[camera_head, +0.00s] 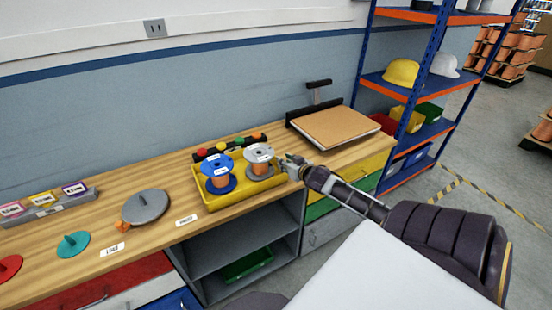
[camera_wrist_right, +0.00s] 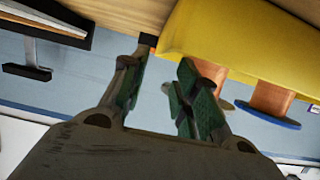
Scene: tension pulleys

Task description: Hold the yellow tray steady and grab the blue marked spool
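The yellow tray (camera_head: 232,199) sits on the wooden workbench near its front edge. The blue marked spool (camera_head: 218,164) stands upright in the tray's left part, with blue flanges and copper windings. A grey-flanged spool (camera_head: 258,152) stands beside it on the right. My right gripper (camera_head: 290,166) is at the tray's right end. In the right wrist view the fingers of my right gripper (camera_wrist_right: 160,78) are apart, with the tray's end (camera_wrist_right: 230,40) just beyond them; I cannot tell whether they touch it. A blue flange (camera_wrist_right: 268,117) shows there too. My left gripper is not in view.
A board on a stand (camera_head: 335,127) is to the right behind my gripper. Coloured pieces on a dark rack (camera_head: 230,147) stand behind the tray. A grey disc (camera_head: 147,207) lies to the left, and a teal disc (camera_head: 73,245) farther left. Shelving (camera_head: 410,97) stands at the right.

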